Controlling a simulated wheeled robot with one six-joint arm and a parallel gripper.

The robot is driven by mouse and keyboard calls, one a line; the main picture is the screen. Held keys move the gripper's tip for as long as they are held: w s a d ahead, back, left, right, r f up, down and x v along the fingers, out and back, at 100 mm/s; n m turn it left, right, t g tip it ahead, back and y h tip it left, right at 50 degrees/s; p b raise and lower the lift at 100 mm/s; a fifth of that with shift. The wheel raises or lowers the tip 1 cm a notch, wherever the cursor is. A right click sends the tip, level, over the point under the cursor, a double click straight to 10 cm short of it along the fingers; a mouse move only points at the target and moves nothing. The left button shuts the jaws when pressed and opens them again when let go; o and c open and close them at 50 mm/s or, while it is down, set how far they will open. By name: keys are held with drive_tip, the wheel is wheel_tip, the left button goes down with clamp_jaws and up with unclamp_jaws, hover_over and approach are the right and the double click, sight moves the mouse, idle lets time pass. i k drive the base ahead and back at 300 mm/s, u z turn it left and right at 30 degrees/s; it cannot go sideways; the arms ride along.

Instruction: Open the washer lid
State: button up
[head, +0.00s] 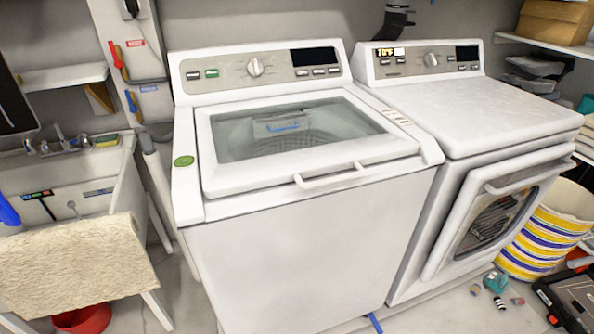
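The washer (305,265) is a white top-loader in the middle of the head view. Its lid (340,152) has a white frame around a glass window and lies flat and shut on top. A white bar handle (330,178) sticks out at the lid's front edge. Through the glass the drum shows, with a blue mark near its back. The washer's control panel (262,69) with a knob stands behind the lid. My gripper is not in this view.
A white dryer (465,110) with a front door stands close on the right. A sink (60,185) with a towel (75,265) is on the left. A striped basket (548,230), small items and a dark case (570,300) stand on the floor at right.

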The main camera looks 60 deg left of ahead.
sight(218, 180)
drive_tip(key=u, duration=0.95)
drive_tip(key=k, duration=0.3)
drive_tip(key=u, duration=1)
drive_tip(key=i, duration=0.5)
drive_tip(key=u, duration=0.1)
